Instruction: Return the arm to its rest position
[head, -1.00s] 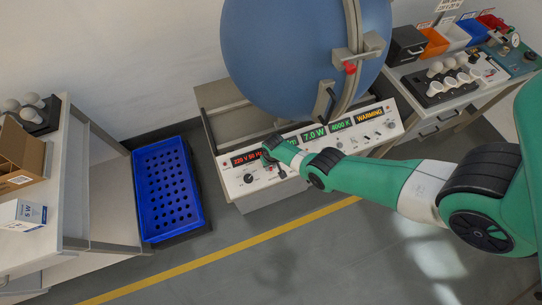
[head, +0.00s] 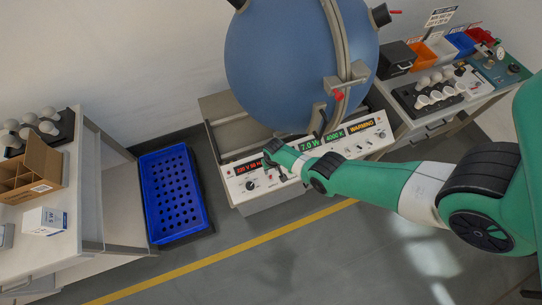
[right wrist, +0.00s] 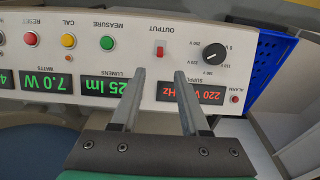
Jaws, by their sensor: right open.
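My right arm reaches in from the right in the head view. Its gripper (head: 274,172) is over the left part of the sphere's control panel (head: 232,178), near the black knob and the red supply display. In the right wrist view the gripper (right wrist: 160,76) has its two fingers apart with nothing between them. The fingers overlap the panel, which appears upside down, below the red output switch (right wrist: 160,51). I cannot tell whether a fingertip touches the panel. My left gripper is not in view.
A large blue sphere (head: 275,70) stands behind the panel. A blue perforated crate (head: 150,222) is on the floor to the left. A bench with bulbs (head: 30,125) and an open carton (head: 45,187) is at far left. A right bench holds bulbs (head: 432,88) and bins.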

